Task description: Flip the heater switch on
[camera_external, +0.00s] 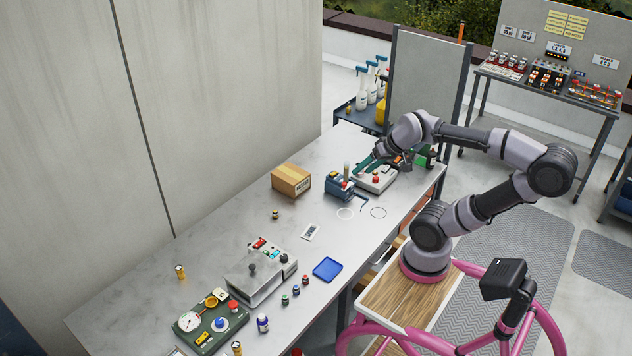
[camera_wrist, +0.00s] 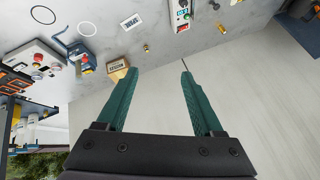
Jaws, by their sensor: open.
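My gripper (camera_external: 362,165) is above the far end of the grey bench, over a pale box with a red button (camera_external: 380,180). In the wrist view my gripper (camera_wrist: 157,70) has its two teal fingers wide apart with nothing between them. I cannot tell which switch is the heater's, as labels are too small to read. A grey control box (camera_external: 262,285) with red and cyan switches stands mid-bench, far from my gripper. A box with red and green controls also shows at the top of the wrist view (camera_wrist: 181,16). A green gauge panel (camera_external: 197,331) lies at the near end.
A cardboard box (camera_external: 291,180) and a blue device (camera_external: 338,188) stand near my gripper. A blue tray (camera_external: 328,269) and small bottles (camera_external: 263,323) lie on the bench's right side. A tall wall (camera_external: 190,90) borders the left. Another table with switch panels (camera_external: 548,76) stands far right.

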